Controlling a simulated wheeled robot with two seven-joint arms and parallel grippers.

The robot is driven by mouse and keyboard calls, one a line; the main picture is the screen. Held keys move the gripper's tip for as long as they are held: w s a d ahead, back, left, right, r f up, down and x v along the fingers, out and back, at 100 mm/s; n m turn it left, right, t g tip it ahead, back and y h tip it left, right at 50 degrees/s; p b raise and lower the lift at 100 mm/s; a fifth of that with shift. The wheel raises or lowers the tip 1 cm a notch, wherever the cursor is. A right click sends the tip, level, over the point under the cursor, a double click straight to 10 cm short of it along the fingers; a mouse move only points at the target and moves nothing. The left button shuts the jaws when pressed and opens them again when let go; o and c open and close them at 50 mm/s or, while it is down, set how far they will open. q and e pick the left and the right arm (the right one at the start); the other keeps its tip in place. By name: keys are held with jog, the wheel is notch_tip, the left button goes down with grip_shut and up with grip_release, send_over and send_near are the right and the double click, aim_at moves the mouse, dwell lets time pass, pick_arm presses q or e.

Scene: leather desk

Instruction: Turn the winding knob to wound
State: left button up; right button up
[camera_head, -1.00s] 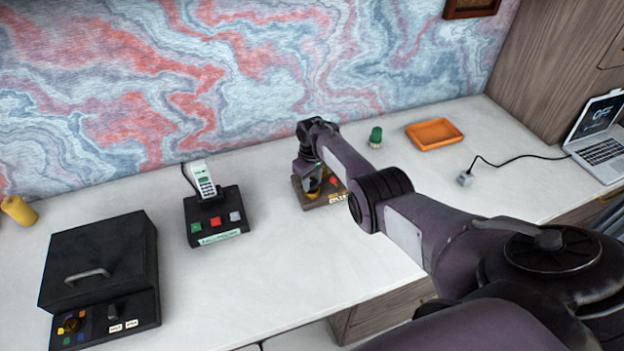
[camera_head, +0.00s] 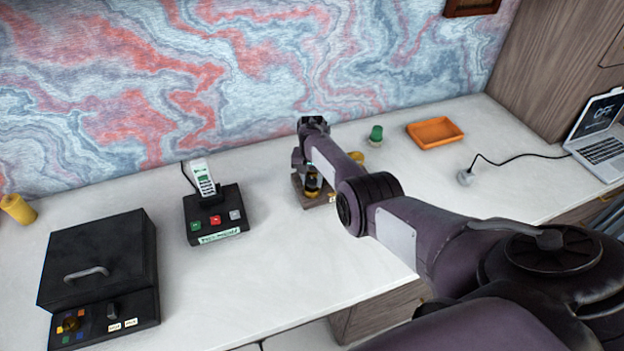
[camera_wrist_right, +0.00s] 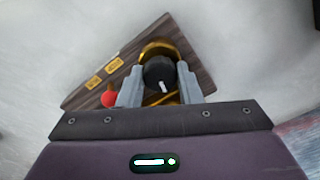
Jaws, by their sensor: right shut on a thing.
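A wooden board (camera_head: 320,201) on the desk carries the winding device, partly hidden by my right arm. In the right wrist view the board (camera_wrist_right: 187,38) shows a dark round knob (camera_wrist_right: 157,72) with a white pointer line, set before a gold disc (camera_wrist_right: 158,48). A red round part (camera_wrist_right: 109,98) and two yellow labels (camera_wrist_right: 104,73) are beside it; their writing is unreadable. My right gripper (camera_wrist_right: 160,82) is shut on the knob, one finger on each side. In the head view this gripper (camera_head: 312,183) is over the board. My left gripper is not in view.
A phone on a black dock (camera_head: 215,215) and a black box with a handle (camera_head: 100,262) stand to the left. A green knob-like object (camera_head: 376,135), an orange tray (camera_head: 435,132) and a laptop (camera_head: 598,135) are to the right. The white desk in front is clear.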

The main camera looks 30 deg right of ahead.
jog(key=m+b, duration=0.1)
jog(key=m, duration=0.3)
jog(key=shift+w, duration=0.15)
jog(key=shift+d+r+m+b, duration=0.1)
jog(key=shift+m+b, duration=0.45)
jog(key=shift+m, duration=1.65)
jog(key=o, duration=1)
jog(key=shift+c, duration=0.2)
jog(key=shift+s, duration=0.2)
